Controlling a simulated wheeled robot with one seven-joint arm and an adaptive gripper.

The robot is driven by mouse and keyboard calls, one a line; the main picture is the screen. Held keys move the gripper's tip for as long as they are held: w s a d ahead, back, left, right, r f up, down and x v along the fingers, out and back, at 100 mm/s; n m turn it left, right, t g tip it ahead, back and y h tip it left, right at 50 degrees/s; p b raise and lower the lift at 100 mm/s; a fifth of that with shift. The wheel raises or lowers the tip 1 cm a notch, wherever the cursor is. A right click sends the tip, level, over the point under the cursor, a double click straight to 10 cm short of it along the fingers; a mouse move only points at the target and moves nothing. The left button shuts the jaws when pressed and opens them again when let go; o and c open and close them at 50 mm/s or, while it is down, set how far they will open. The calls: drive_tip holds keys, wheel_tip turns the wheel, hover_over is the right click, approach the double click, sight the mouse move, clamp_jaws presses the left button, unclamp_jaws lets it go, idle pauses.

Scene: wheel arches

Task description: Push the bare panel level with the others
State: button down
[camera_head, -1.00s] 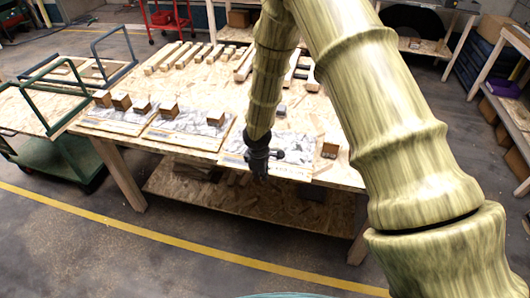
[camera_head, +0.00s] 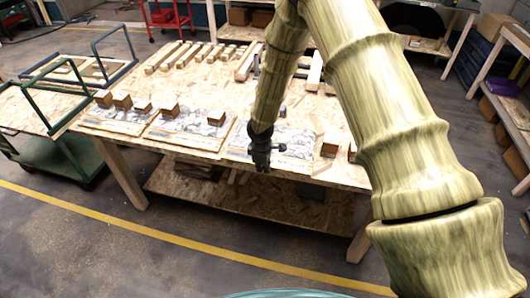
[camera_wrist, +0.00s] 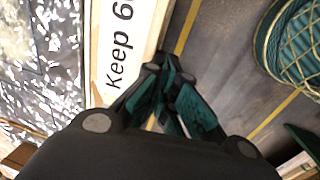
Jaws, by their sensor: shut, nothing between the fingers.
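The bare panel (camera_head: 292,141) lies at the right end of the row on the table, with a grey and white mottled top and a pale front strip. In the wrist view its printed strip (camera_wrist: 122,50) reads "Keep 6". The middle panel (camera_head: 190,128) and the left panel (camera_head: 115,118) lie left of it and carry wooden blocks. My gripper (camera_head: 262,168) is shut and empty, pointing down at the front edge of the bare panel. In the wrist view its teal fingers (camera_wrist: 165,85) are beside that edge; I cannot tell whether they touch it.
A wooden block (camera_head: 330,147) stands at the bare panel's right side. Wooden bars (camera_head: 200,52) lie behind the panels on the chipboard table (camera_head: 335,174). A green cart (camera_head: 62,158) stands at the left. The floor (camera_head: 200,270) in front is open.

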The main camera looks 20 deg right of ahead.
drive_tip(key=shift+w+d+r+p, duration=0.15)
drive_tip(key=shift+w+d, duration=0.25)
drive_tip(key=shift+w, duration=0.15)
drive_tip(key=shift+w+d+r+p, duration=0.1)
drive_tip(key=shift+w+d+p, duration=0.05)
drive_tip(key=shift+w+d, duration=0.3)
drive_tip(key=s+a, duration=0.1)
drive_tip(key=s+a+r, duration=0.1)
drive_tip(key=s+a+r+p, duration=0.1)
drive_tip(key=s, duration=0.1)
drive_tip(key=shift+s+a+r, duration=0.1)
drive_tip(key=shift+r, duration=0.15)
idle(0.3)
